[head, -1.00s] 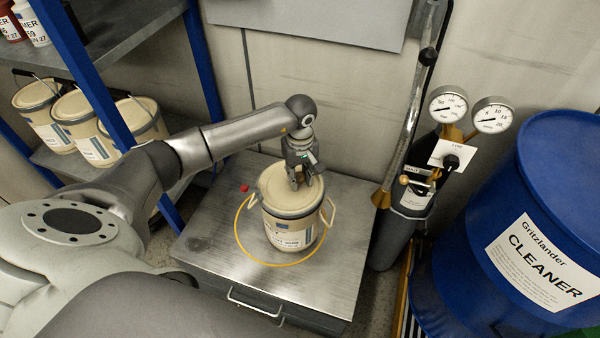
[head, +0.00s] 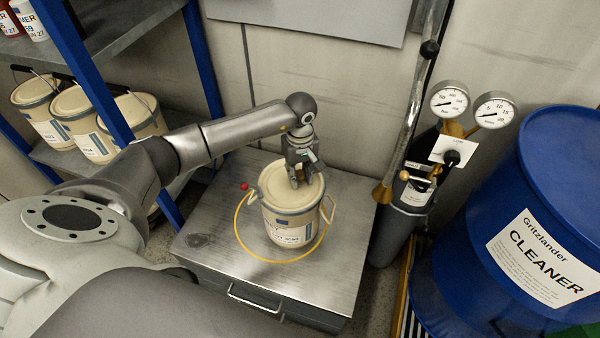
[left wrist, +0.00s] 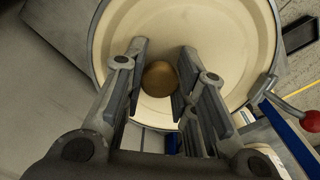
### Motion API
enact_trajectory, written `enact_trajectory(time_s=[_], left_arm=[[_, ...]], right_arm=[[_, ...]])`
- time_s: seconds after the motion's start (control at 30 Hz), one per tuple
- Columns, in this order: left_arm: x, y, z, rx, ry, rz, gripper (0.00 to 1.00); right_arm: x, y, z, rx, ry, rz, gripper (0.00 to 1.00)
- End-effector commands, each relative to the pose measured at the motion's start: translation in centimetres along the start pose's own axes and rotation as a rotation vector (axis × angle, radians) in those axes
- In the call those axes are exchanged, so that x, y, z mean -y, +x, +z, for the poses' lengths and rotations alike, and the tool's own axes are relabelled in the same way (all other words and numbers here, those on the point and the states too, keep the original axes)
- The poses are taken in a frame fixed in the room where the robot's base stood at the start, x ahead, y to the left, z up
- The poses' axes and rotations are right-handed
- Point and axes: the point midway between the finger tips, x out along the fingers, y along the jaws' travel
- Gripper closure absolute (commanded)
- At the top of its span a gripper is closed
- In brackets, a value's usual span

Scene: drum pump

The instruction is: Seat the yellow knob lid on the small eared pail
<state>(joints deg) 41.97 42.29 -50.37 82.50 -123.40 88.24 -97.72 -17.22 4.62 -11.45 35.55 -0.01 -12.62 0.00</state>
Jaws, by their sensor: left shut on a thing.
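The small eared pail (head: 288,222) is cream with a grey rim and a label, and stands upright on the metal cart top. The cream-yellow lid (head: 275,188) lies over its mouth and looks about level, inside the rim. Whether its edge is fully down all round cannot be told. My left gripper (head: 300,182) points down over the lid, shut on its knob. In the left wrist view the brownish round knob (left wrist: 160,77) is between the fingers, and the lid (left wrist: 235,40) fills the pail's rim. My right gripper is not in view.
A yellow ring (head: 240,232) encircles the pail's foot on the cart top (head: 215,245). A red ball (head: 244,187) is left of the pail. Gauges and a cylinder (head: 395,225) stand right, beside a blue drum (head: 560,180). Shelved pails (head: 75,115) are at left.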

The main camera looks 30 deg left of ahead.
Motion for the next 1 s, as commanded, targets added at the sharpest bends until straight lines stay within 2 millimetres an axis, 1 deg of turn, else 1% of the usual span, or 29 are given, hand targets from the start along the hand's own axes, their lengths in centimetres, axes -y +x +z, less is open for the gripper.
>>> enact_trajectory(time_s=[1.0], left_arm=[[0.06,0.13,-0.06,-0.001,-0.001,-0.001,1.0]], right_arm=[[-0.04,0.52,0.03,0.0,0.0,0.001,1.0]])
